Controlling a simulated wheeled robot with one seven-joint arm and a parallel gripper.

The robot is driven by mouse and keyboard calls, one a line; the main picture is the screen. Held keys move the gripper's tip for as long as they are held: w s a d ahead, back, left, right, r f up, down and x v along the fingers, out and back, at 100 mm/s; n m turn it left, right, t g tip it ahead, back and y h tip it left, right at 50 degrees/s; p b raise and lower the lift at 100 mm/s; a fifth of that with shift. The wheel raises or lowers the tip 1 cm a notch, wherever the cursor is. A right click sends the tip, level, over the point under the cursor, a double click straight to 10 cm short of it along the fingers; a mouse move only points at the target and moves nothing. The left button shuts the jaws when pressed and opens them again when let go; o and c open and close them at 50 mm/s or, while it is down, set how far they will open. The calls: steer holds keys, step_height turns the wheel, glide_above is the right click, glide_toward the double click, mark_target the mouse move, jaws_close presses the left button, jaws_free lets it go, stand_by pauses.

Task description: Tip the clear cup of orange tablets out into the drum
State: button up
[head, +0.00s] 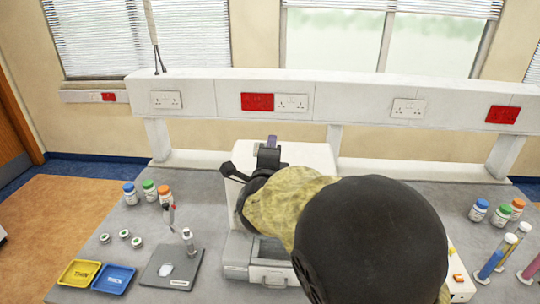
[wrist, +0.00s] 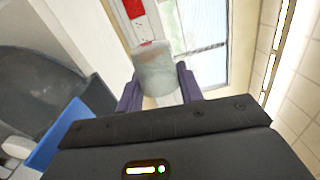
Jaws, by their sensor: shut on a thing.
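My gripper (wrist: 157,82) is shut on the clear cup (wrist: 154,70), with one purple finger on each side of it in the wrist view. The cup looks pale and translucent; I cannot make out orange tablets in it or tell its tilt for certain. In the head view my gripper (head: 270,146) shows only in part above the bench machine, and the cup is hidden. A large grey curved body (wrist: 40,85) with a dark hollow fills the left of the wrist view; it may be the drum. My arm hides the middle of the machine in the head view.
The grey-white machine (head: 268,252) stands mid-bench. At left are capped bottles (head: 149,190), small round tubs (head: 124,234), a yellow tray (head: 80,272), a blue tray (head: 113,279) and a balance (head: 170,268). Bottles (head: 500,214) and coloured cylinders (head: 505,250) stand at right.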

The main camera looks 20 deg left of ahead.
steer(key=shift+w+d+f+m+b, duration=0.15)
steer(key=shift+d+m+b, duration=0.15)
steer(key=shift+m+b, duration=1.4)
steer(key=shift+w+d+f+m+b, duration=0.25)
steer(key=shift+m+b, duration=0.45)
steer(key=shift+b, duration=1.9)
steer(key=shift+s+d+f+m+b, duration=0.1)
steer(key=shift+d+m+b, duration=0.2)
steer(key=shift+m+b, duration=1.35)
steer(key=shift+d+f+m+b, duration=0.2)
steer(key=shift+m+b, duration=0.65)
steer(key=shift+b, duration=1.5)
steer(key=shift+r, duration=0.15)
